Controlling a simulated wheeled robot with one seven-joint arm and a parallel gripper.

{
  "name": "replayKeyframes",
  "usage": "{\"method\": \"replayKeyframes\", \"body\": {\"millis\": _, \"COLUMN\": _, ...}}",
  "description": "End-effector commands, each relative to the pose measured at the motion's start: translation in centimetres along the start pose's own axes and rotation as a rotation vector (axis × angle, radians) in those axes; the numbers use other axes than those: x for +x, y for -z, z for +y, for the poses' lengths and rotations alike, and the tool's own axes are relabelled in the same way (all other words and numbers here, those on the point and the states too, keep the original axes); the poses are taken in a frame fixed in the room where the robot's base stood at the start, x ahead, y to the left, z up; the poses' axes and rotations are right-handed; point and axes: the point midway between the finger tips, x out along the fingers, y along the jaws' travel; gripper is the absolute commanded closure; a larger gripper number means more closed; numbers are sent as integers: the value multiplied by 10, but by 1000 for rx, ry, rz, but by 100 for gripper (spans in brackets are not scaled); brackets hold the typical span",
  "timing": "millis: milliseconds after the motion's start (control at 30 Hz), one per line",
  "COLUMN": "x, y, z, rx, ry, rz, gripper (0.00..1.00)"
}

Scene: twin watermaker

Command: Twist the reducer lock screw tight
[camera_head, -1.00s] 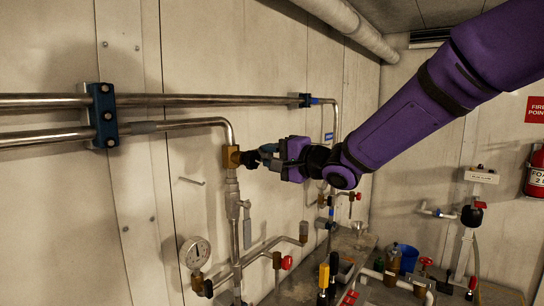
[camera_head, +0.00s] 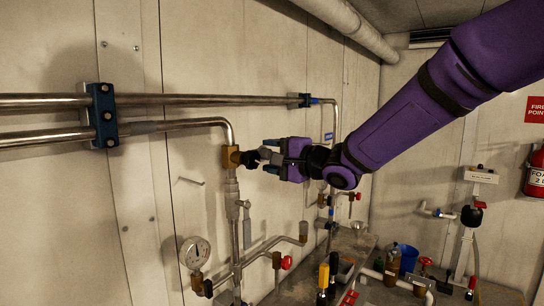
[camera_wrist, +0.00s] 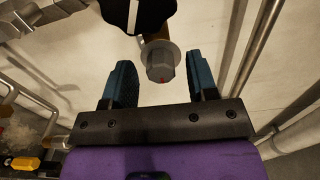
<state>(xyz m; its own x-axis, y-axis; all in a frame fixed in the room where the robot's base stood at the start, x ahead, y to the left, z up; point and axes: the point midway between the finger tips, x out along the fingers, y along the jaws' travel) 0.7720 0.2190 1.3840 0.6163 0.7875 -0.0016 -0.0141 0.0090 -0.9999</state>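A grey hex-headed screw with a round flange (camera_wrist: 160,62), apparently the reducer lock screw, shows between my fingertips in the wrist view. A black knob (camera_wrist: 140,14) is just beyond it. In the head view, the brass reducer body (camera_head: 231,157) sits on the vertical pipe, with the black knob (camera_head: 250,159) on its right side. My gripper (camera_head: 270,156) is right of the knob, pointing left at it. In the wrist view, my gripper (camera_wrist: 158,62) is open, its blue-black fingers on either side of the screw, with visible gaps on both sides.
Steel pipes (camera_head: 60,101) run along the wall in a blue clamp (camera_head: 103,115). A pressure gauge (camera_head: 195,252) and a red-handled valve (camera_head: 286,262) are below. A bench with bottles and a blue cup (camera_head: 408,258) stands at lower right.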

Motion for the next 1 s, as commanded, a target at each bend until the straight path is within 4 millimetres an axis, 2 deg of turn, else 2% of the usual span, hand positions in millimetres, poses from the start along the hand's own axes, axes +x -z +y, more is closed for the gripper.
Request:
{"method": "replayKeyframes", "body": {"millis": 200, "x": -1, "y": 0, "z": -1, "rx": -1, "ry": 1, "rz": -1, "gripper": 47}}
{"method": "replayKeyframes", "body": {"millis": 333, "x": -10, "y": 0, "z": -1, "rx": -4, "ry": 2, "rz": 0, "gripper": 47}}
{"method": "replayKeyframes", "body": {"millis": 800, "x": -90, "y": 0, "z": 0, "rx": -2, "ry": 1, "rz": 1, "gripper": 47}}
{"method": "replayKeyframes", "body": {"millis": 1000, "x": -106, "y": 0, "z": 0, "rx": 0, "ry": 0, "rz": 0, "gripper": 47}}
